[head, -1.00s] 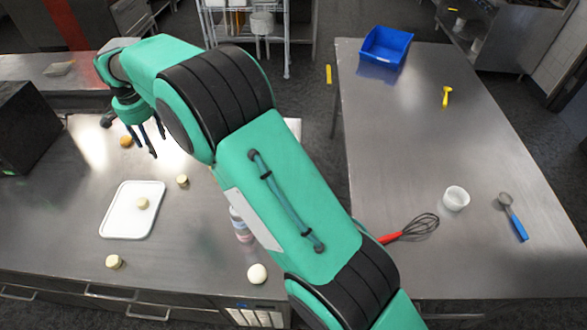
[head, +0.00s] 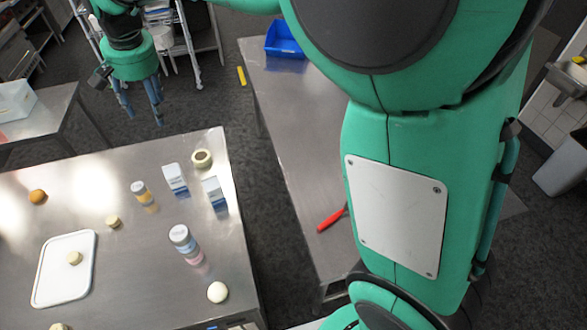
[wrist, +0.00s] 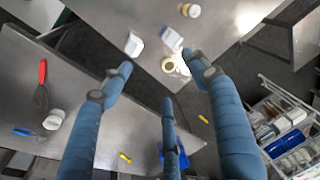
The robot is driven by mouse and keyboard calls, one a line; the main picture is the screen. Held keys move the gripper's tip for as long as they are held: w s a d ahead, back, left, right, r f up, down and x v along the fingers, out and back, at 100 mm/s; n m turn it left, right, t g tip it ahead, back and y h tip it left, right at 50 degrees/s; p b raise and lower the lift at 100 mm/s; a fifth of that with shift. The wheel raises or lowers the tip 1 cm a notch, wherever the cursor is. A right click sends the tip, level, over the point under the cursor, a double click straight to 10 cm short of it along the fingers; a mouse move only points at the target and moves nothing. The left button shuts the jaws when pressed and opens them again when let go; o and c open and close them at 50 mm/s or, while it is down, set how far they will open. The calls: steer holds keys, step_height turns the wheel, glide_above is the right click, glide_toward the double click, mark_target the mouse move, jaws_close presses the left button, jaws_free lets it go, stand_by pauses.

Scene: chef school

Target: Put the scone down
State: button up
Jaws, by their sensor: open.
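My gripper (head: 142,112) is at the upper left of the head view, over the floor beyond the steel table's far edge. Its fingers are spread and nothing is between them; the wrist view (wrist: 162,78) also shows them apart. A small pale round pastry (head: 75,258), which may be the scone, lies on a white board (head: 48,289). A similar pale piece (head: 113,222) lies on bare steel right of the board, and another (head: 60,327) is cut by the bottom edge. I cannot tell which is the scone. My gripper is well apart from all of them.
The steel table (head: 140,300) also holds an orange-brown round item (head: 38,197), a white round item (head: 218,292), bottles (head: 180,238), cartons (head: 175,180) and a pale round container (head: 201,158) near its corner. A second table bears a blue bin (head: 284,40) and a red-handled whisk (wrist: 42,85).

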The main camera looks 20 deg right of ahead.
steer(key=s+d+r+t, duration=0.1)
steer(key=s+d+r, duration=0.1)
steer(key=s+d, duration=0.45)
steer(key=s+d+r, duration=0.2)
steer(key=s+d, duration=0.1)
steer(key=d, duration=0.7)
steer(key=s+d+r+t, duration=0.1)
steer(key=s+d+r, duration=0.1)
steer(key=s+d, duration=0.45)
steer(key=s+d+f, duration=0.3)
steer(key=s+d, duration=0.4)
steer(key=s, duration=0.1)
steer(key=s+d+f+t+h, duration=0.1)
steer(key=s+d+f, duration=0.3)
steer(key=s+d, duration=0.3)
steer(key=shift+s+d, duration=0.25)
steer(key=shift+s, duration=0.7)
steer(key=shift+f, duration=0.1)
step_height(320, 180, down, 7)
steer(key=b, duration=0.7)
steer(key=shift+o, duration=0.5)
steer(key=shift+r, duration=0.2)
